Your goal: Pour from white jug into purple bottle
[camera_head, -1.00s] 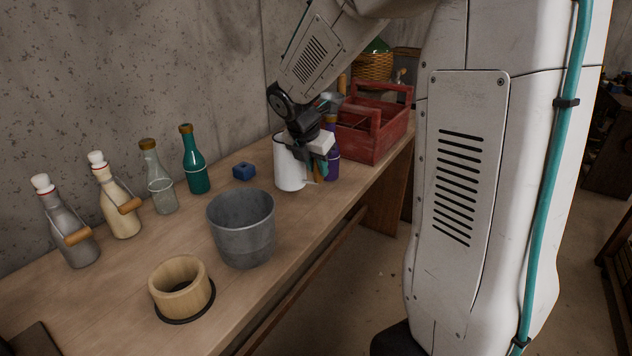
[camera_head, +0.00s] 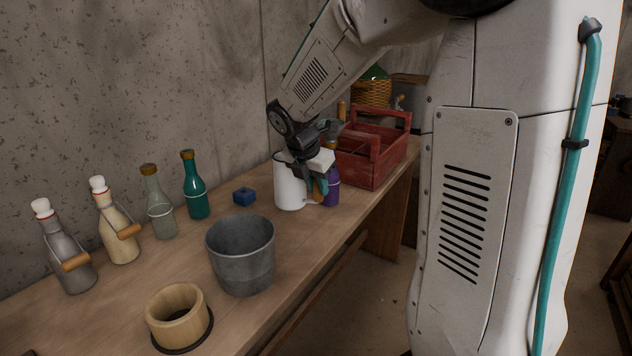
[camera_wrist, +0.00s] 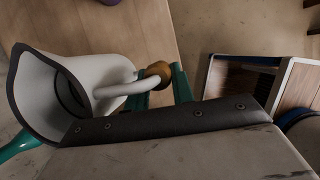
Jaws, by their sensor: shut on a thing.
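The white jug (camera_head: 289,186) is upright at the far part of the bench, with my gripper (camera_head: 318,186) at its right side. My gripper is shut on the jug's handle. In the wrist view the jug (camera_wrist: 97,69) lies across the left, its dark-rimmed mouth toward the left edge, and its handle (camera_wrist: 128,89) has a brown part. The purple bottle (camera_head: 333,188) stands just right of the jug in the head view, partly hidden by my gripper. I cannot tell whether the jug touches the bench.
A red wooden toolbox (camera_head: 374,168) stands behind the purple bottle. Several other bottles line the wall side.

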